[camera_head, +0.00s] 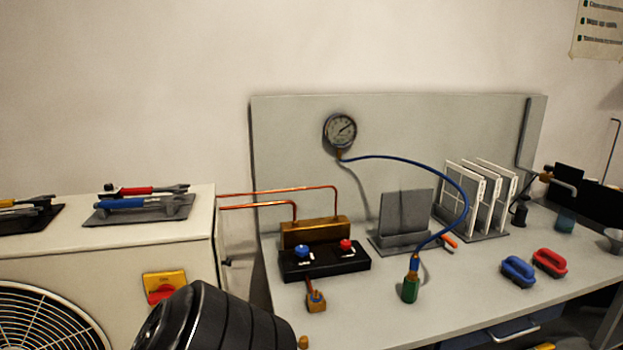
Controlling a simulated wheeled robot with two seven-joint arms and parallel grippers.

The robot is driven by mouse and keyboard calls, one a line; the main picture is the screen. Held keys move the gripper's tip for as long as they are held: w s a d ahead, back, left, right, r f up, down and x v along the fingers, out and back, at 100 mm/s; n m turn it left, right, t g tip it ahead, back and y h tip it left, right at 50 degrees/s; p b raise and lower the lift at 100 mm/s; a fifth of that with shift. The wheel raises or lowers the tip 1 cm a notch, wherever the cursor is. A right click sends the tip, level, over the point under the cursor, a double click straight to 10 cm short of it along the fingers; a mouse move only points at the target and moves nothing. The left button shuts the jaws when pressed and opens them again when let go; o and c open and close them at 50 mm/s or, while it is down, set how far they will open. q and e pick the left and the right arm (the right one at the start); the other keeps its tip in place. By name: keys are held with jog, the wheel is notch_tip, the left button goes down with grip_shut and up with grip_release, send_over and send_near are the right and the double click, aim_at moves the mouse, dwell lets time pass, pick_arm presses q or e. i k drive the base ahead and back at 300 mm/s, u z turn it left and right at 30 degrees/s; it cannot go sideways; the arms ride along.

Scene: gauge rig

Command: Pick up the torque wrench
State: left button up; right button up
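Several wrench-like tools lie on mats on top of the white unit at the left. A red-handled wrench (140,190) and a blue-handled wrench (135,204) lie side by side on a grey mat (180,211), open jaws to the right. A yellow-handled tool (22,202) lies on a dark mat at the left edge, partly cut off. I cannot tell which one is the torque wrench. Neither of my grippers is in view.
The white unit (110,237) has a yellow-red switch (163,286). A black ribbed cylinder (215,322) fills the lower foreground. The bench (450,310) holds a manifold (325,260), a gauge hose (465,200), a card rack (472,234) and two brushes (518,270). Copper pipes (270,194) join unit and bench.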

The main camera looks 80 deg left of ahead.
aim_at(118, 192)
jog(key=z, duration=0.1)
jog(key=k, duration=1.1)
jog(key=u, duration=1.65)
